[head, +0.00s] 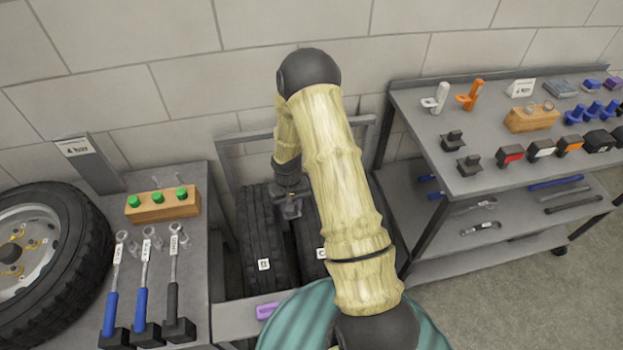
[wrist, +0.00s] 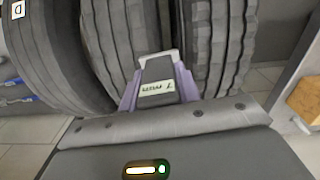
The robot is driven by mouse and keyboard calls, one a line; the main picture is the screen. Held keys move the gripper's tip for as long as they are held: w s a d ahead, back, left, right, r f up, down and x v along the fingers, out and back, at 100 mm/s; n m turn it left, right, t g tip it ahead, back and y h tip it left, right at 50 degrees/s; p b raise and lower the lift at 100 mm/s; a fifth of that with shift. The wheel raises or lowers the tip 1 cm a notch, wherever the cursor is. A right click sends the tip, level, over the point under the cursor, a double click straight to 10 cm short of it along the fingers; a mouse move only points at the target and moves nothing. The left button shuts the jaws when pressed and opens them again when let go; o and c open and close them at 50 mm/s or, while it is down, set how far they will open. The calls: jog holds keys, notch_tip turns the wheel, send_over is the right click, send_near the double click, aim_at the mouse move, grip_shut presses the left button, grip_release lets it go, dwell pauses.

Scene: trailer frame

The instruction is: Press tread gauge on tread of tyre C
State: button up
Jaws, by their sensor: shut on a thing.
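My gripper (head: 291,208) is low among the upright tyres in the rack, partly hidden by my arm in the head view. In the wrist view it is shut on the tread gauge (wrist: 157,92), a dark grey block with a pale label, with purple pieces along both sides. The gauge's far end is close to the treads; I cannot tell whether it touches. Tyre C (head: 307,238), with a white C tag, stands just right of the gripper, mostly hidden by my arm. Another tagged tyre (head: 258,235) stands to its left. Treads of several tyres fill the top of the wrist view.
The rack's metal frame (head: 225,160) surrounds the tyres. A purple piece (head: 267,310) lies on its front edge. A left bench (head: 200,240) holds wrenches and a wooden block with green caps (head: 163,205). A right cart (head: 425,120) carries many small tools. A wheel (head: 75,240) stands far left.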

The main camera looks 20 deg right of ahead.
jog(key=w+d+r+m+p, duration=0.2)
jog(key=w+d+r+m, duration=0.1)
jog(key=d, duration=0.5)
jog(key=shift+w+d, duration=0.3)
jog(key=shift+w, duration=0.3)
jog(key=shift+s, duration=0.1)
jog(key=shift+f+b, duration=1.95)
jog(key=shift+f, duration=0.95)
jog(key=shift+f+b, duration=0.4)
jog(key=shift+f, duration=0.15)
jog(key=shift+s+f, duration=0.1)
notch_tip(320, 180, up, 6)
jog(key=p, duration=0.4)
